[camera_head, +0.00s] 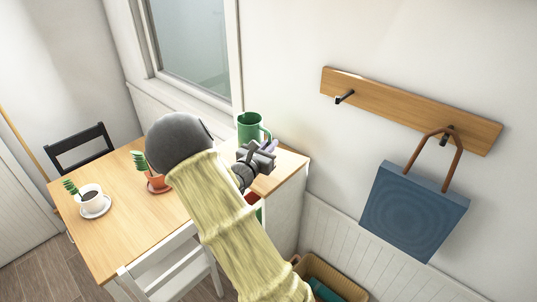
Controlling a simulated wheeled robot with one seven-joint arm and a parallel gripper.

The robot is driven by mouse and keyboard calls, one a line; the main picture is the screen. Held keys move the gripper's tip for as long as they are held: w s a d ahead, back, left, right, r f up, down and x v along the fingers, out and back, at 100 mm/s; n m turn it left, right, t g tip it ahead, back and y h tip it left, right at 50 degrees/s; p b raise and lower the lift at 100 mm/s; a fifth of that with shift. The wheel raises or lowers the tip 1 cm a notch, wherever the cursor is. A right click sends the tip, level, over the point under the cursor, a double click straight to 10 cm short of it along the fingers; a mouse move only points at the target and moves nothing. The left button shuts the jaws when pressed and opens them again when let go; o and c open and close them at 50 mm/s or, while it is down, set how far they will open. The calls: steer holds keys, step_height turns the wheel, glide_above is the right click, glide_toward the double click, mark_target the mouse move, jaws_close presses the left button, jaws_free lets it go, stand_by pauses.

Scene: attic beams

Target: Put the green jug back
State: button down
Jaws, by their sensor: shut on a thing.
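The green jug (249,126) is upright at the far right end of the wooden top, below the window, with its handle on its right side. My gripper (266,146) is shut on the jug at its handle side. My gripper and arm hide the jug's lower part, so I cannot tell whether its base touches the top or is just above it.
A white chair (170,265) stands in front, a black chair (80,147) behind. A blue bag (412,212) hangs from the wall rack (405,108); a basket (338,277) sits below.

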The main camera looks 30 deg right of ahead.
steer(key=shift+s, duration=0.1)
steer(key=shift+f+p, duration=0.75)
steer(key=shift+f, duration=1.3)
steer(key=shift+f, duration=0.1)
steer(key=c, duration=1.5)
jaws_free()
steer(key=shift+c, duration=0.2)
steer(key=shift+o, duration=0.2)
